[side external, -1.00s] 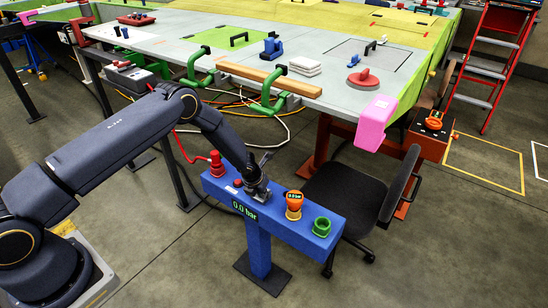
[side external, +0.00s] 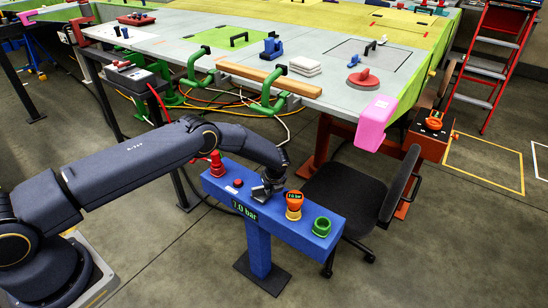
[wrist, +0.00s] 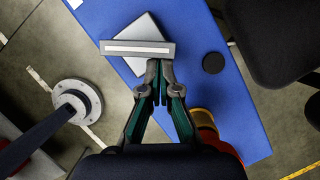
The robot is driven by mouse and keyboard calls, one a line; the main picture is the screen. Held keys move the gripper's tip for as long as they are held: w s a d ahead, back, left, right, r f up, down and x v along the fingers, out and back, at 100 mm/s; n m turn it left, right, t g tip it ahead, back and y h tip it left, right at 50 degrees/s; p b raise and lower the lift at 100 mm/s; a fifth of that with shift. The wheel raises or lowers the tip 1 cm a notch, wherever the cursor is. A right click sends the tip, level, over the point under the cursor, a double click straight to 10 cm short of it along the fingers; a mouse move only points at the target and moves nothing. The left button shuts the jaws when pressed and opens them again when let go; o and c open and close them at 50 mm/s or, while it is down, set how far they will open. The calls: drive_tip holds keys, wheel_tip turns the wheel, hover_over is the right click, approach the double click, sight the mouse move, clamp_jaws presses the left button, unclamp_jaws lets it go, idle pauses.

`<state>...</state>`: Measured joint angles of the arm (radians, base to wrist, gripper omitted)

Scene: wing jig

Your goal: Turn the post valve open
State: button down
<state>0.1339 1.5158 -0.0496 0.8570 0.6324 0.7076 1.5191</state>
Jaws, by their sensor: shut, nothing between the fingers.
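The blue post (side external: 310,232) stands in the middle of the side view, and its green display (side external: 245,212) reads 7.0 bar. The post valve's grey handle with a white stripe (wrist: 128,47) lies across a grey plate (wrist: 148,28) on the blue top in the wrist view. The handle sits at an angle to the plate's edges. My gripper (side external: 266,190) is low over the post top. In the wrist view its shut, empty fingertips (wrist: 160,92) are close beside the handle. I cannot tell whether they touch it.
On the post top, a red fitting (side external: 216,164) and a red button (side external: 238,183) are left of my gripper. An orange knob (side external: 294,200) and a green ring (side external: 321,226) are to the right. A black chair (side external: 355,200) stands behind, near the grey work table (side external: 310,45).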

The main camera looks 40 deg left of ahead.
drive_tip(key=shift+w+n, duration=0.2)
drive_tip(key=shift+n, duration=0.2)
drive_tip(key=shift+w+a, duration=0.3)
drive_tip(key=shift+w, duration=0.35)
drive_tip(key=shift+w+a, duration=0.15)
drive_tip(key=shift+w, duration=0.05)
